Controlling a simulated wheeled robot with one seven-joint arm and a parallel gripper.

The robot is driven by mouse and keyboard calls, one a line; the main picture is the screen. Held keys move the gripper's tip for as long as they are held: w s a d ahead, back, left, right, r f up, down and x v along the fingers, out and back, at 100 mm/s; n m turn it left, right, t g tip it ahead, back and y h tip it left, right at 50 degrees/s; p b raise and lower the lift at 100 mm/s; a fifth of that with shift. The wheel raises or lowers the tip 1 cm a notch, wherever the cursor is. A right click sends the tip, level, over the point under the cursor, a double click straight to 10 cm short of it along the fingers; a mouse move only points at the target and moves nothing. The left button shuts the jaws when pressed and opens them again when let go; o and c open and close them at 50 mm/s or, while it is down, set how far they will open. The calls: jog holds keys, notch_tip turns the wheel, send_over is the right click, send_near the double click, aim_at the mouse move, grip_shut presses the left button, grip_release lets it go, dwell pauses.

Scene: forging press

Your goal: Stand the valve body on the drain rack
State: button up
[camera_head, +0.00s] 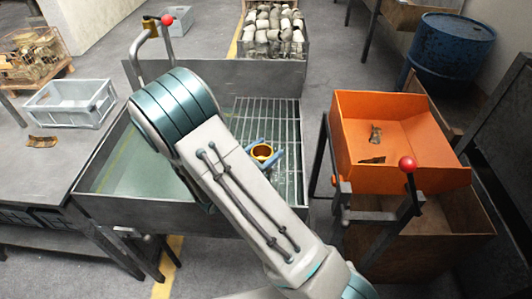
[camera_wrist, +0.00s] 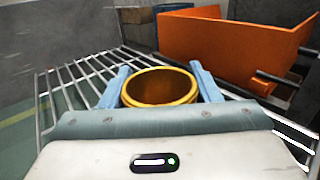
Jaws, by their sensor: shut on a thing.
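The valve body (camera_head: 262,152) is a brass-coloured hollow ring seen from above in the head view. In the wrist view the valve body (camera_wrist: 160,87) shows its open round mouth facing up, upright as far as I can see. My gripper (camera_wrist: 162,88) is shut on it, with one blue finger on each side. The gripper (camera_head: 264,153) also shows in the head view, over the drain rack. The drain rack (camera_head: 288,118) is a grid of metal bars on the right half of the tank. The valve body's lower end is hidden, so I cannot tell whether it touches the bars.
The grey tank (camera_head: 95,165) holds greenish liquid left of the rack. An orange bin (camera_head: 400,110) with a few scraps stands to the right, beside a red-knobbed lever (camera_head: 408,165). A grey crate (camera_head: 70,105) is on the left table. Several bare rack bars lie around the gripper.

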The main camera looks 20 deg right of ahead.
jog(key=shift+f, duration=0.1)
jog(key=o, duration=1.3)
jog(key=shift+c, duration=0.2)
jog(key=shift+r, duration=0.25)
jog(key=b+v, duration=0.2)
jog(key=v, duration=1)
jog(key=shift+f, duration=0.15)
